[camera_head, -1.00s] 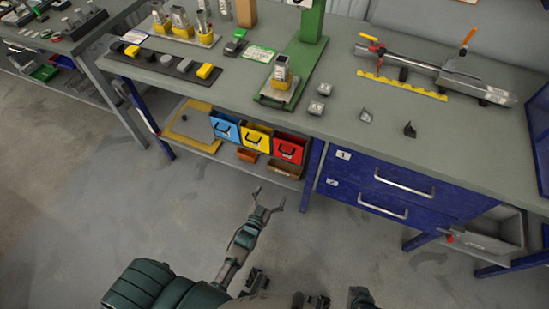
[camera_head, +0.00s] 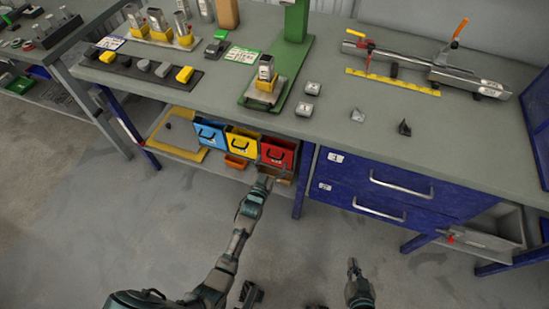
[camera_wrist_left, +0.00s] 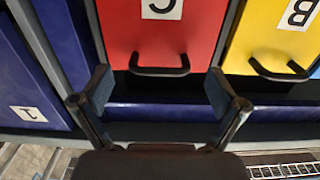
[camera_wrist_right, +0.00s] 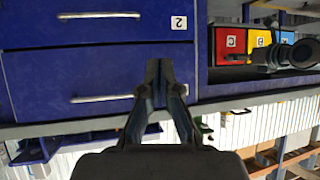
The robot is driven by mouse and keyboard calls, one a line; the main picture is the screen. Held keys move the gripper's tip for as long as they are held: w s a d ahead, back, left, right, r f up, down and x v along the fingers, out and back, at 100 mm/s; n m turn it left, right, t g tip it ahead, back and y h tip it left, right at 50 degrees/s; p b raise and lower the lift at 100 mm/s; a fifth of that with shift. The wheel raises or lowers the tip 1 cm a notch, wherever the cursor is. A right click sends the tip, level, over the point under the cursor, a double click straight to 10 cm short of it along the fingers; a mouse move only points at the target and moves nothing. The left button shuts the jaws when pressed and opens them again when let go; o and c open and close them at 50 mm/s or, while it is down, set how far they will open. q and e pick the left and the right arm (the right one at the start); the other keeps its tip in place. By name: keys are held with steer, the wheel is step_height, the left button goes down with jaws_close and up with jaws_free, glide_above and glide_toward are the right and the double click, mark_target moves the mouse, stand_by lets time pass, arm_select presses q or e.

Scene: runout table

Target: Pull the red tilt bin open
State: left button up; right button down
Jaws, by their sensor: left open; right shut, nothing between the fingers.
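The red tilt bin (camera_head: 277,152), marked C in the left wrist view (camera_wrist_left: 195,30), hangs under the bench top beside the yellow bin (camera_head: 242,143). It appears level with its neighbours. Its black handle (camera_wrist_left: 159,72) shows between the spread fingers of my open left gripper (camera_wrist_left: 160,92), which appear apart from it. In the head view my left gripper (camera_head: 268,183) is just in front of and below the red bin. My right gripper (camera_head: 354,268) is shut and empty, away from the bench; in its own view it (camera_wrist_right: 160,72) is in front of the blue drawers.
The blue bin (camera_head: 210,132) is left of the yellow one. A bench leg (camera_head: 304,182) and blue drawers (camera_head: 380,190) stand right of the red bin. The floor in front (camera_head: 150,225) is clear.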

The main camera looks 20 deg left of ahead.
arm_select(q)
steer(key=shift+w, duration=1.05)
arm_select(e)
steer(key=shift+w+a+r+t, duration=0.25)
steer(key=shift+w+r+t, duration=0.35)
steer(key=shift+r, duration=0.1)
arm_select(q)
steer(key=shift+c, duration=0.3)
